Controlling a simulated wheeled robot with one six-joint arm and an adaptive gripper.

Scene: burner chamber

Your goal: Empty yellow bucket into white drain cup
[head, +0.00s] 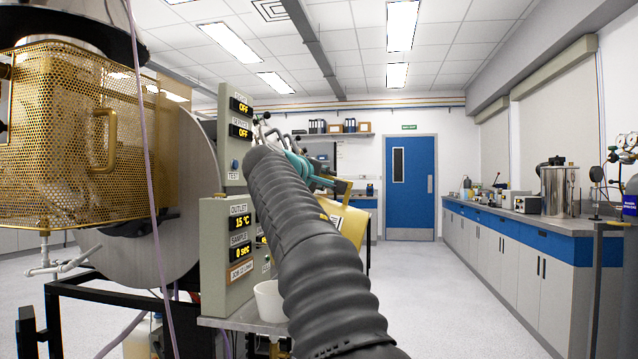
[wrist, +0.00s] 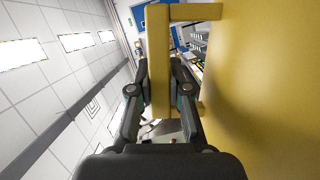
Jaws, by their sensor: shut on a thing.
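The yellow bucket (head: 347,222) shows behind my arm in the head view, raised and tilted, and partly hidden by the arm. In the wrist view the bucket (wrist: 265,95) fills the right side, with its bar handle (wrist: 158,45) upright in the middle. My gripper (wrist: 160,82) is shut on this handle, one finger on each side. In the head view my gripper (head: 325,180) is partly hidden behind the arm. The white drain cup (head: 268,302) stands on a grey ledge, below and left of the bucket and apart from it. The inside of the bucket is not visible.
A control panel (head: 241,200) with lit displays stands just left of my arm, above the ledge (head: 235,322). A perforated brass guard (head: 62,140) and a large metal disc (head: 185,225) are farther left. The floor (head: 440,290) is clear up to the right-hand counter (head: 530,255).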

